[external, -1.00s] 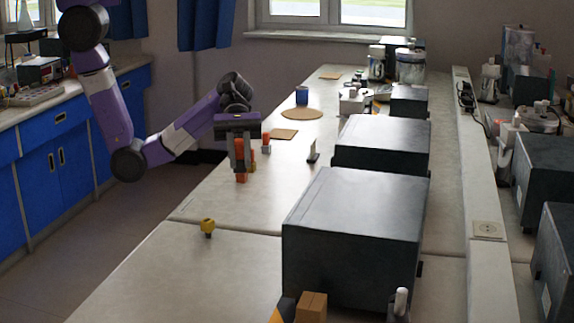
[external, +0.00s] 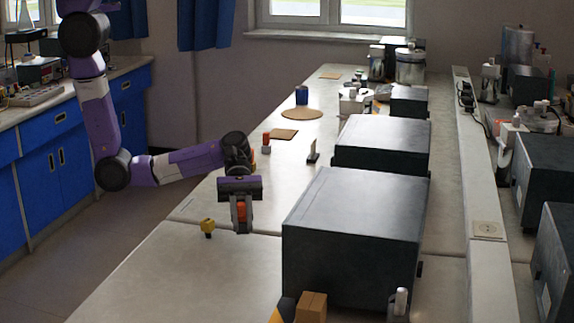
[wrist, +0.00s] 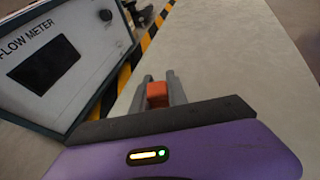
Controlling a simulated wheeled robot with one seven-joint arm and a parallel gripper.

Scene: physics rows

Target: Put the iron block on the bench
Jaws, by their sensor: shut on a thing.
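My gripper (external: 242,222) is shut on a small orange-red block (external: 241,211) over the near part of the pale bench (external: 190,270). In the wrist view the orange-red block (wrist: 157,94) sits between the two grey fingers of my gripper (wrist: 158,90). The block's make cannot be told from its look; no other block is clearly iron. I cannot tell whether the held block touches the bench top or hangs just above it.
A large dark box (external: 350,230) stands right of my gripper; its flow meter front (wrist: 60,60) shows in the wrist view. A small yellow-topped item (external: 207,227) stands to the left. Further back are a wooden square (external: 284,134), a red-topped item (external: 266,142) and a blue cup (external: 301,95).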

